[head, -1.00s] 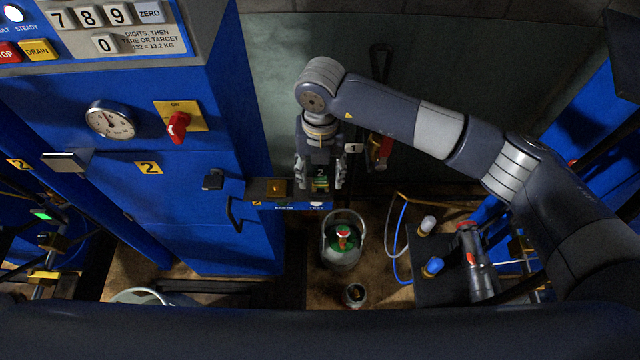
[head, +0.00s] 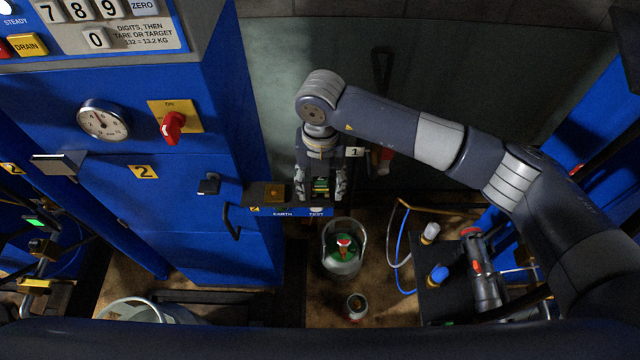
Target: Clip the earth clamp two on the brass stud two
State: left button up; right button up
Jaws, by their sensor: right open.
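My right gripper (head: 321,192) points down at the right end of a blue-fronted ledge (head: 262,210) marked EARTH and TEST. Its fingers are open, one on each side of a small green and yellow piece (head: 321,185), which looks like earth clamp two. I cannot tell whether the fingers touch it. A brass piece on the dark ledge top, apparently brass stud two (head: 275,191), lies left of the gripper. A yellow number 2 tag (head: 255,209) is on the ledge's front. My left gripper is not in view.
The blue scale cabinet (head: 190,225) stands left, with a dial (head: 103,120) and a red switch (head: 173,127). A blue hose (head: 401,250) and a dark bench (head: 440,300) are at right.

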jog(key=shift+b, duration=0.35)
dwell(0.6)
grip_shut()
jog(key=shift+r, duration=0.1)
jog(key=shift+r+p, duration=1.35)
jog(key=shift+r, duration=1.6)
